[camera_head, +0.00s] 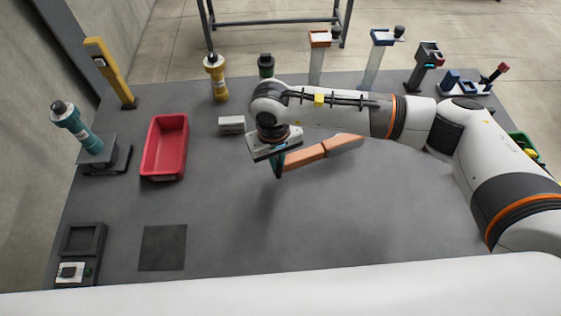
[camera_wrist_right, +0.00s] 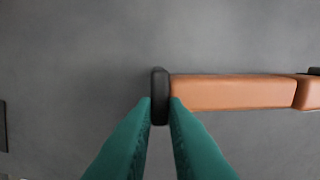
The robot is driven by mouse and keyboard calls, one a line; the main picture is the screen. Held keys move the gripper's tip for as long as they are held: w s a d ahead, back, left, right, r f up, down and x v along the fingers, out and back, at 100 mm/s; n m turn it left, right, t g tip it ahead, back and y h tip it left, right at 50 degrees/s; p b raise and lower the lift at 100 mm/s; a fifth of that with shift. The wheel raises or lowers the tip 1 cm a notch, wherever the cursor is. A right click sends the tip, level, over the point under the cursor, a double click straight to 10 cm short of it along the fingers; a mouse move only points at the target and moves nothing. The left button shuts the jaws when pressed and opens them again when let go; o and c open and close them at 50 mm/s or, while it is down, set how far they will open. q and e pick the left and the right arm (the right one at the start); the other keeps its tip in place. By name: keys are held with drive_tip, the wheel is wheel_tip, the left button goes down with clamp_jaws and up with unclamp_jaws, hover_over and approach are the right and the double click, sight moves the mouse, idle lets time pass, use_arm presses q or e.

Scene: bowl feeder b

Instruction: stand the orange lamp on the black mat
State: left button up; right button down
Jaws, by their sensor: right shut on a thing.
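The orange lamp (camera_head: 305,157) is a long bar in two orange segments with a black end. It lies roughly level, pointing right and away from my right gripper (camera_head: 279,168). In the right wrist view the green fingers (camera_wrist_right: 160,102) are shut on the lamp's black end, and the orange lamp (camera_wrist_right: 235,92) runs off to the right. A shadow shows on the table near it; I cannot tell how high it is held. The black mat (camera_head: 163,247) lies flat and bare at the front left, apart from the lamp. My left gripper is not in view.
A red bin (camera_head: 165,148) and a small grey block (camera_head: 231,125) stand left of the gripper. A dark square tray (camera_head: 83,239) is left of the mat. A teal device (camera_head: 77,127) and a yellow lamp (camera_head: 215,78) stand farther back. The table's middle front is clear.

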sight(277, 167)
drive_tip(key=shift+f, duration=0.3)
wheel_tip(277, 167, down, 3)
drive_tip(key=shift+f+p, duration=0.1)
drive_tip(key=shift+p, duration=0.4)
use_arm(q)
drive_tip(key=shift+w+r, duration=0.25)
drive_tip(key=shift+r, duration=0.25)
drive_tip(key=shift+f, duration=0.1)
use_arm(e)
drive_tip(key=shift+f+b, duration=0.15)
drive_tip(key=shift+b, duration=0.15)
drive_tip(key=c, duration=1.5)
unclamp_jaws()
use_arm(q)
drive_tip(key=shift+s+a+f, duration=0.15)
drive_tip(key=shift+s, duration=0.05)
use_arm(e)
drive_tip(key=shift+o, duration=0.2)
